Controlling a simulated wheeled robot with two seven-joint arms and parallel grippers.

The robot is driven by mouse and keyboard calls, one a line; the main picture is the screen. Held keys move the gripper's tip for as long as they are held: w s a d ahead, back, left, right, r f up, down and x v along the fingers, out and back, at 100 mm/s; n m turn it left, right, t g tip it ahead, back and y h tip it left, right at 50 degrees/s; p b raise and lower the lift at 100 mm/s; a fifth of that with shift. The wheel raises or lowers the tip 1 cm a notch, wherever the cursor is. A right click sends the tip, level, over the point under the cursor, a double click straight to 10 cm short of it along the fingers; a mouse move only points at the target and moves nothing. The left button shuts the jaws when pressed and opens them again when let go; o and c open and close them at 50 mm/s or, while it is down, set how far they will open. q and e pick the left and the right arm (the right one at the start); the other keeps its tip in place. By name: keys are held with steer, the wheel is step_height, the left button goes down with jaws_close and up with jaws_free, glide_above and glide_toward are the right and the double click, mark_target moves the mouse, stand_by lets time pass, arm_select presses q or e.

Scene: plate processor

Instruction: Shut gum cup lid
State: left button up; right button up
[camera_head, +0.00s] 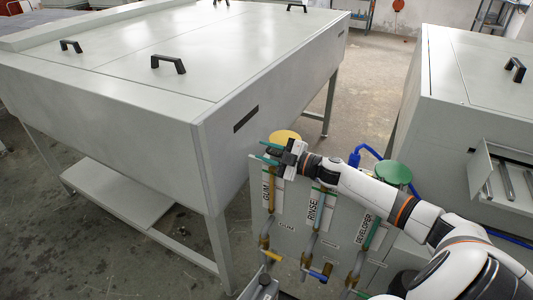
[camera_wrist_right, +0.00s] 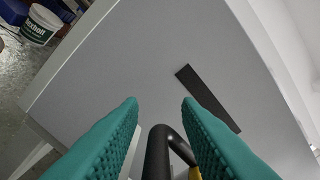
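The yellow gum cup lid (camera_head: 284,137) is a round disc at the top of the panel's GUM column in the head view, partly hidden by my right gripper. I cannot tell whether it lies flat or is tilted. My right gripper (camera_head: 267,152) is beside it, with its teal fingers apart. In the right wrist view the fingers (camera_wrist_right: 160,103) are open, with a black curved handle (camera_wrist_right: 158,150) between their lower parts, apparently not clamped. A bit of yellow (camera_wrist_right: 195,173) shows beside that handle. I cannot make out my left gripper.
A large grey processor (camera_head: 120,120) stands left of the gripper. The panel's GUM label (camera_head: 266,192) is below it. A white bucket (camera_wrist_right: 40,26) shows in the wrist view.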

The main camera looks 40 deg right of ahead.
step_height(320, 180, up, 10)
steer(key=shift+a+f, duration=0.15)
steer(key=shift+f, duration=0.1)
